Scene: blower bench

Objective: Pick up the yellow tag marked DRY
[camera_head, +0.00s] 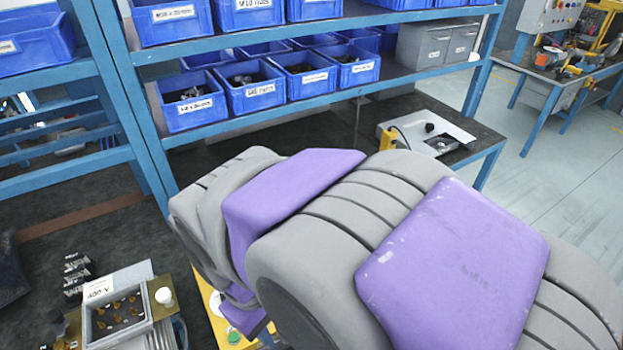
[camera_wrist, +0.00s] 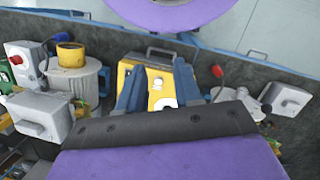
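I cannot make out a tag marked DRY in either view; no such lettering is legible. In the wrist view my gripper (camera_wrist: 158,75) points at a yellow box-like thing (camera_wrist: 158,102) with white round marks on top. Its two blue fingers are spread apart, with the yellow surface showing between and behind them. I cannot tell whether the fingers touch it. In the head view my arm covers the gripper and much of the bench. A yellow panel (camera_head: 213,308) with a green button shows beside the arm.
A blue rack (camera_head: 140,105) with several blue bins (camera_head: 253,88) stands behind the bench. A grey box marked 400 V (camera_head: 118,318) sits at lower left. In the wrist view, a grey motor-like cylinder (camera_wrist: 75,85) is left and a red-knobbed lever (camera_wrist: 218,72) right.

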